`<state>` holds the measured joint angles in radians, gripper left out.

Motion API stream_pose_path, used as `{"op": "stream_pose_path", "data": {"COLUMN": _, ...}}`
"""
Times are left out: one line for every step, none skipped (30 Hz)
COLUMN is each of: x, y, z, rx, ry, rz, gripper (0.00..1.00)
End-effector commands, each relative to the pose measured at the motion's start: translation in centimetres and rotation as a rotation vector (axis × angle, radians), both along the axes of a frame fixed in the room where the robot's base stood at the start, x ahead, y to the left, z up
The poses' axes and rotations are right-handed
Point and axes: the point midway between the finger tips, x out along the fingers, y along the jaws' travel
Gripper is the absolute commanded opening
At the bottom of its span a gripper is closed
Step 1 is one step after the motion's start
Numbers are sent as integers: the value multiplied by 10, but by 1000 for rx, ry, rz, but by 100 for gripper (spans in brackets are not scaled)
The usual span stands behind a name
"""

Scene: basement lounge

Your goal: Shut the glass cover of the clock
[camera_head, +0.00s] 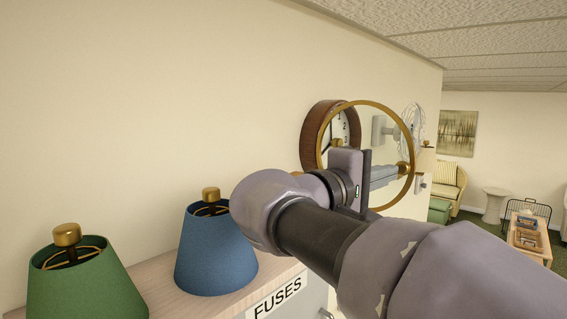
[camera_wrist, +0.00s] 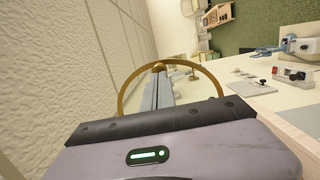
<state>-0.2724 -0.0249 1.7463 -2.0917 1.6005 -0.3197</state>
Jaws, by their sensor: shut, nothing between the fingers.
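The round wall clock (camera_head: 313,140) has a brown wooden case and a white dial, and hangs on the cream wall. Its glass cover (camera_head: 412,152), a clear pane in a brass ring, stands open, swung out from the dial. The brass rim also shows in the wrist view (camera_wrist: 126,88). My gripper (camera_head: 397,171) is shut and empty. Its fingers show through the glass and point toward the far rim. In the wrist view my fingertips (camera_wrist: 159,76) appear close to the rim's brass knob (camera_wrist: 159,67); I cannot tell whether they touch. My wrist hides the lower part of the clock.
A blue lampshade (camera_head: 214,252) and a green lampshade (camera_head: 85,285) stand on a cabinet labelled FUSES (camera_head: 277,295) below my arm. A coiled white cable (camera_head: 417,118) hangs beyond the clock. Farther right are an armchair (camera_head: 447,187) and a low table (camera_head: 524,240).

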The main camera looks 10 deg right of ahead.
Motion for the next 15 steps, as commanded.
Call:
{"op": "stream_pose_path", "data": {"x": 3, "y": -6, "z": 2, "rx": 0, "ry": 0, "rz": -2, "gripper": 0}}
{"op": "stream_pose_path", "data": {"x": 4, "y": -10, "z": 2, "rx": 0, "ry": 0, "rz": -2, "gripper": 0}}
{"op": "stream_pose_path", "data": {"x": 6, "y": -13, "z": 2, "rx": 0, "ry": 0, "rz": -1, "gripper": 0}}
{"op": "stream_pose_path", "data": {"x": 8, "y": -14, "z": 2, "rx": 0, "ry": 0, "rz": -1, "gripper": 0}}
{"op": "stream_pose_path", "data": {"x": 8, "y": -16, "z": 1, "rx": 0, "ry": -1, "rz": 0, "gripper": 0}}
{"op": "stream_pose_path", "data": {"x": 9, "y": -17, "z": 1, "rx": -1, "ry": 0, "rz": 0, "gripper": 0}}
{"op": "stream_pose_path", "data": {"x": 10, "y": -18, "z": 1, "rx": 0, "ry": 0, "rz": 0, "gripper": 0}}
{"op": "stream_pose_path", "data": {"x": 10, "y": -19, "z": 1, "rx": 0, "ry": -1, "rz": 1, "gripper": 0}}
{"op": "stream_pose_path", "data": {"x": 10, "y": -19, "z": 1, "rx": 0, "ry": -1, "rz": 1, "gripper": 0}}
{"op": "stream_pose_path", "data": {"x": 10, "y": -19, "z": 0, "rx": 0, "ry": -1, "rz": 1, "gripper": 0}}
{"op": "stream_pose_path", "data": {"x": 10, "y": -19, "z": 0, "rx": 0, "ry": -1, "rz": 1, "gripper": 0}}
{"op": "stream_pose_path", "data": {"x": 10, "y": -19, "z": 0, "rx": 0, "ry": -1, "rz": 1, "gripper": 0}}
{"op": "stream_pose_path", "data": {"x": 10, "y": -19, "z": 0, "rx": 0, "ry": -1, "rz": 1, "gripper": 0}}
{"op": "stream_pose_path", "data": {"x": 10, "y": -18, "z": 0, "rx": 0, "ry": -1, "rz": 1, "gripper": 0}}
{"op": "stream_pose_path", "data": {"x": 10, "y": -18, "z": 0, "rx": 0, "ry": -1, "rz": 1, "gripper": 0}}
